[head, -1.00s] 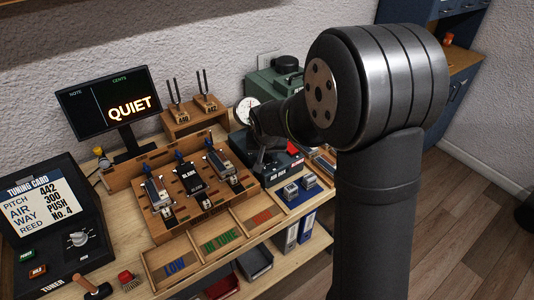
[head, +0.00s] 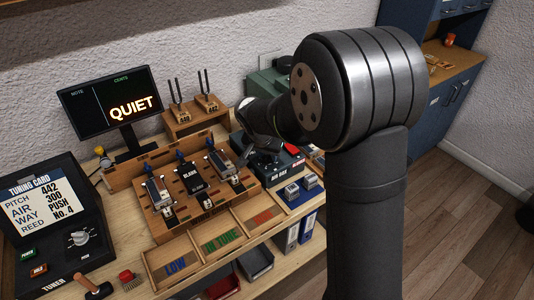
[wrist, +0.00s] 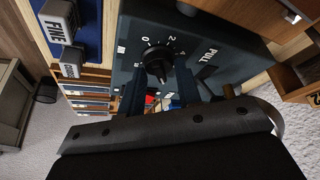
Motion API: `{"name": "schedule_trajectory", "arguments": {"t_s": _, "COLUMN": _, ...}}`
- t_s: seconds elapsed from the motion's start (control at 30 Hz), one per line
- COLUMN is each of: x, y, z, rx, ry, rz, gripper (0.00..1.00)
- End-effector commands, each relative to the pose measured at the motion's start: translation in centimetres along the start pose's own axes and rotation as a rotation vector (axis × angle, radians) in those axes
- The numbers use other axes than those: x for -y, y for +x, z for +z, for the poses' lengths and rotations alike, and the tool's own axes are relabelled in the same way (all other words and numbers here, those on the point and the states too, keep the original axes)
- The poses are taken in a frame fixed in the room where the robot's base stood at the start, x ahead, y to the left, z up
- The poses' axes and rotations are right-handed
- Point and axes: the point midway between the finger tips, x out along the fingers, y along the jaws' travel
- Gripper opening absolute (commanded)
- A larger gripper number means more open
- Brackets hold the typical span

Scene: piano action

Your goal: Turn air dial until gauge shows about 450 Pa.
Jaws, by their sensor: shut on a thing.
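The black air dial (wrist: 158,62), with a scale marked 0, 2 and 4, is on the dark panel of the air box (wrist: 215,40). My gripper (wrist: 159,85) has a finger on either side of the dial and is shut on it. In the head view the air box (head: 281,174) stands at the bench's right, with my gripper (head: 262,155) over it. The dial's pointer is too small to read. The pressure gauge is hidden behind my arm in the head view, so its reading cannot be seen.
The tuning card (head: 36,205) reads pitch 442, air 300, way push, reed No. 4. The screen (head: 112,105) shows QUIET. The reed rack (head: 190,190) stands left of the air box. A green machine (head: 270,82) is behind my arm.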

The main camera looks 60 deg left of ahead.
Motion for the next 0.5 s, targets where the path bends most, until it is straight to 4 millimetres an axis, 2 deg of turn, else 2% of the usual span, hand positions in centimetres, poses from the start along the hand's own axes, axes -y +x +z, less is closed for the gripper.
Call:
{"name": "schedule_trajectory", "arguments": {"t_s": 0.17, "x": -0.01, "y": 0.05, "z": 0.07, "rx": 0.002, "ry": -0.001, "rz": 0.0, "gripper": 0.08}}
{"name": "schedule_trajectory", "arguments": {"t_s": 0.2, "x": -0.01, "y": 0.06, "z": 0.08, "rx": 0.002, "ry": -0.001, "rz": 0.001, "gripper": 0.35}}
{"name": "schedule_trajectory", "arguments": {"t_s": 0.3, "x": -0.01, "y": 0.05, "z": 0.07, "rx": 0.002, "ry": -0.001, "rz": 0.0, "gripper": 0.53}}
{"name": "schedule_trajectory", "arguments": {"t_s": 0.5, "x": 0.0, "y": 0.03, "z": 0.04, "rx": 0.001, "ry": -0.001, "rz": 0.0, "gripper": 0.53}}
